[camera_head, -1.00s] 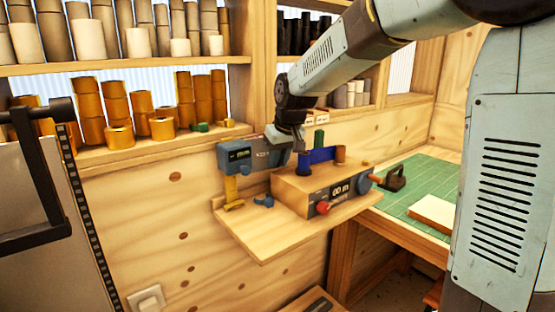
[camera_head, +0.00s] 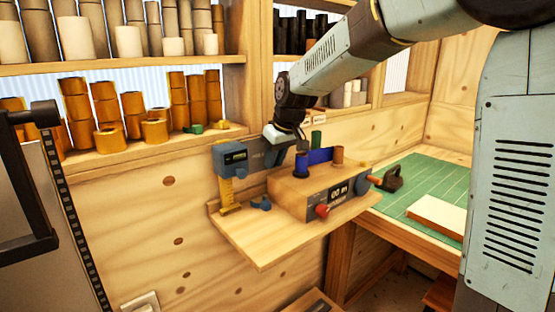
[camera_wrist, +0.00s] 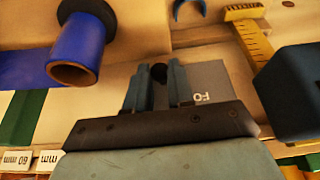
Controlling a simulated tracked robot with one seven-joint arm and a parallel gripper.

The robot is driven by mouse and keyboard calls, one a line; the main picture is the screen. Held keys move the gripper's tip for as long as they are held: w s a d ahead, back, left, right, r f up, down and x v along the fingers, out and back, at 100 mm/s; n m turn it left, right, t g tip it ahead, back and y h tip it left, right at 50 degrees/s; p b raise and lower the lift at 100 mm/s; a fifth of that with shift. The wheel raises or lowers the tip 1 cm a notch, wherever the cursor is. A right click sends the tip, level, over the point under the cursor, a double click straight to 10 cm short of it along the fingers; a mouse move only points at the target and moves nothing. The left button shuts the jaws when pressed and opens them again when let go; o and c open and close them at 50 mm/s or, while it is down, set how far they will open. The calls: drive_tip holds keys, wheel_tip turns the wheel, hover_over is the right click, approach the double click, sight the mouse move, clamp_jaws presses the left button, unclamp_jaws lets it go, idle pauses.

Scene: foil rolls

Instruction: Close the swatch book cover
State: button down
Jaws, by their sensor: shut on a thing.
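A flat cream board or book (camera_head: 438,215), which may be the swatch book, lies on the green mat at the right; I cannot make out a separate cover. My gripper (camera_head: 283,147) is well to its left, at the wall behind the wooden box. In the wrist view, my gripper's fingers (camera_wrist: 159,84) are close together around a small dark rounded thing (camera_wrist: 159,72). A grey lettered bar (camera_wrist: 212,88) lies just beside and behind the fingers. The book is not in the wrist view.
A wooden box with a dial (camera_head: 318,190) stands on the wall shelf (camera_head: 262,238), with a blue roll (camera_head: 319,155) on it. A blue gauge head (camera_head: 230,158) is at the left. A dark-handled tool (camera_head: 390,180) stands on the green mat (camera_head: 405,207).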

drive_tip(key=shift+a, duration=0.1)
drive_tip(key=c, duration=1)
unclamp_jaws()
drive_tip(key=v, duration=1.3)
drive_tip(key=shift+r, duration=0.3)
drive_tip(key=shift+s+d, duration=0.1)
drive_tip(key=shift+d, duration=0.1)
